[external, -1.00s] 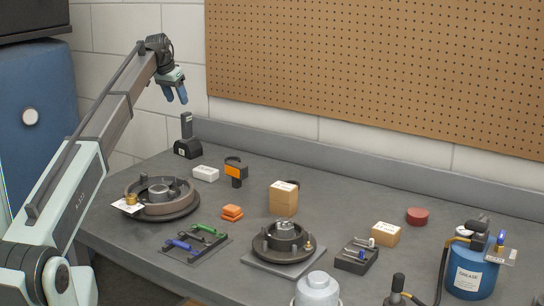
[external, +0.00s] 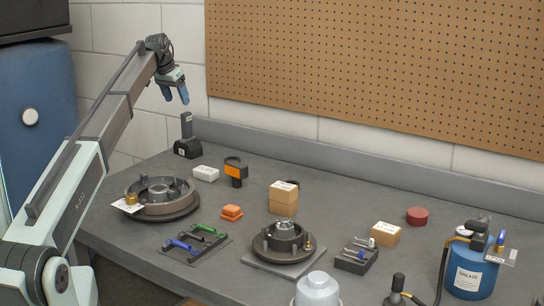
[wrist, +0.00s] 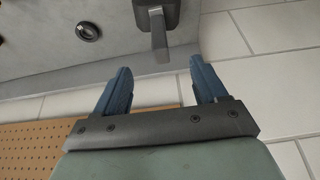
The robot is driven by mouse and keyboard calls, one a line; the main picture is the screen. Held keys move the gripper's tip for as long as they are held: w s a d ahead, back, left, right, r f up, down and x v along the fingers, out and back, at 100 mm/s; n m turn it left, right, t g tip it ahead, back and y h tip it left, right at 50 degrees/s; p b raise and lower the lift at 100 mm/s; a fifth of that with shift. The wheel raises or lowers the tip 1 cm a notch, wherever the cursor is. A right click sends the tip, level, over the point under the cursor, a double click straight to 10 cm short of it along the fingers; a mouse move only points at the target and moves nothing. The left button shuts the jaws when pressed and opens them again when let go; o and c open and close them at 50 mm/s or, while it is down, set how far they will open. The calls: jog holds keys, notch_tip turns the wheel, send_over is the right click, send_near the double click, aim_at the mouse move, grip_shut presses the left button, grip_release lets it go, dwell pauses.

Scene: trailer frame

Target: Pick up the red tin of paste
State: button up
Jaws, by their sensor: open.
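The red tin (external: 417,215) is a short round can standing on the grey bench toward the right, behind a small cardboard box. My gripper (external: 176,95) is raised at the back left, above the bench's far edge and well away from the tin. Its two blue fingers are apart with nothing between them, as the wrist view also shows (wrist: 158,85). The tin cannot be made out in the wrist view.
The grey bench (external: 340,203) holds two brake drums (external: 160,196) (external: 284,240), cardboard boxes (external: 283,199) (external: 385,233), an orange block (external: 231,212), a tool tray (external: 356,256) and a blue grease can (external: 467,271). A pegboard (external: 380,70) hangs behind.

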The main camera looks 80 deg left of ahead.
jog(key=o, duration=0.4)
jog(key=shift+c, duration=0.2)
jog(key=w+d+m, duration=0.1)
jog(key=w+d, duration=0.3)
jog(key=w, duration=0.3)
jog(key=w+d+m+h, duration=0.1)
jog(key=w+d, duration=0.2)
jog(key=w, duration=0.4)
jog(key=w+d+m, duration=0.1)
jog(key=w+d, duration=0.3)
jog(key=w, duration=0.3)
jog(key=m+g+h, duration=0.2)
jog(key=m+g, duration=0.1)
jog(key=m, duration=1.5)
send_over(418, 212)
notch_tip(418, 212, down, 5)
jog(key=f, duration=0.8)
jog(key=shift+w+a+f, duration=0.15)
jog(key=shift+a, duration=0.05)
jog(key=shift+d+f, duration=0.15)
jog(key=shift+f, duration=1.15)
jog(key=shift+d+f, duration=0.1)
jog(key=shift+f, duration=1.2)
